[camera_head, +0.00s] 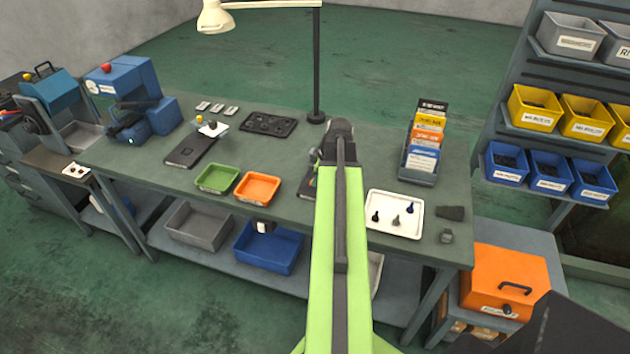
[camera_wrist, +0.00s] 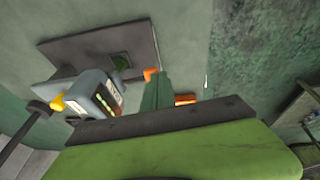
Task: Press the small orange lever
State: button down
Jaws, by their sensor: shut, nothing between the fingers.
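In the wrist view a small orange piece (camera_wrist: 150,74) shows at the top of a narrow dark green upright. A second orange piece (camera_wrist: 185,99) lies just right of it, partly covered by the dark bar of my arm's end. I cannot tell for sure which is the small orange lever. My gripper (camera_head: 338,130) is at the dark far end of my green arm, over the middle of the bench; it is shut and empty. Its fingertips are hidden, and I see no contact with the orange pieces. In the head view my arm hides the orange lever.
A grey device (camera_wrist: 92,90) with a yellow knob stands by a dark plate (camera_wrist: 75,55). On the bench (camera_head: 300,150) are a green tray (camera_head: 217,179), an orange tray (camera_head: 257,187), a white tray (camera_head: 394,214) with small parts, a card rack (camera_head: 419,165) and a lamp post (camera_head: 316,60).

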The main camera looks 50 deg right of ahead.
jog(key=shift+w+a+f, duration=0.1)
jog(key=shift+a+f, duration=0.05)
jog(key=shift+f, duration=0.1)
jog(key=shift+w+d+r+p, duration=0.3)
jog(key=shift+d+r+p, duration=0.05)
jog(key=shift+d, duration=0.3)
jog(key=shift+r, duration=0.1)
